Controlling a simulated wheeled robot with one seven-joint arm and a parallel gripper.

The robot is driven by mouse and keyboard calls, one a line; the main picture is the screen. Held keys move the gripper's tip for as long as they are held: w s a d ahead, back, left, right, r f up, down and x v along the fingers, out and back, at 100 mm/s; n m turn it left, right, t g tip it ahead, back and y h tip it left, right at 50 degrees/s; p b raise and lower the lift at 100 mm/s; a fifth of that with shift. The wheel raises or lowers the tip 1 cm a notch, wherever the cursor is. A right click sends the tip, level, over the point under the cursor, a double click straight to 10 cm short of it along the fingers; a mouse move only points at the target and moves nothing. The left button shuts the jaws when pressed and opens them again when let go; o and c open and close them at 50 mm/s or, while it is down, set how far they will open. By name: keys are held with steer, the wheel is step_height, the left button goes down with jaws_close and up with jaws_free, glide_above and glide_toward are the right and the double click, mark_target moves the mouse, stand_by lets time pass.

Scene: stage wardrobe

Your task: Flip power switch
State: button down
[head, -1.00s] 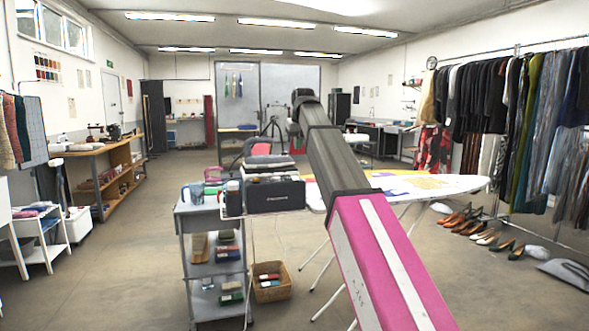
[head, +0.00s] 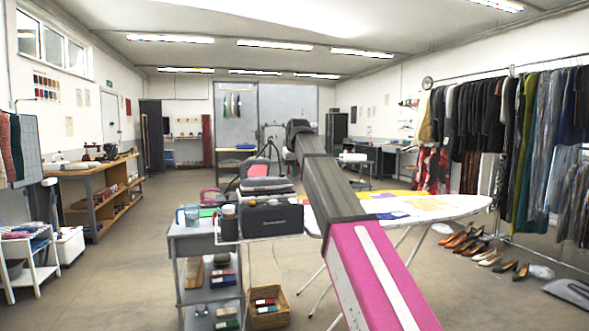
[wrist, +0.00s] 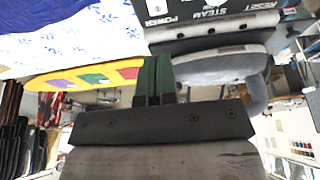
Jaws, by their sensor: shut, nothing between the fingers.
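A dark panel (wrist: 225,8) at the top of the wrist view carries upside-down labels POWER, STEAM and RESET. A grey strip with several small dark spots runs beside the labels; I cannot tell which spot, if any, is the power switch. My gripper (wrist: 154,62) shows dark green fingers, shut and empty, apart in the picture from the POWER label. My gripper is hidden there behind my arm.
An ironing board (head: 450,205) with a patterned cover stands right of my arm. A wicker basket (head: 268,318) is on the floor. Clothes rack (head: 540,130) and shoes are at right; open floor lies left.

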mark_target(292, 200)
steer(key=x, duration=0.9)
steer(key=shift+s+d+f, duration=0.1)
steer(key=shift+s+f, duration=0.15)
steer(key=shift+s, duration=0.05)
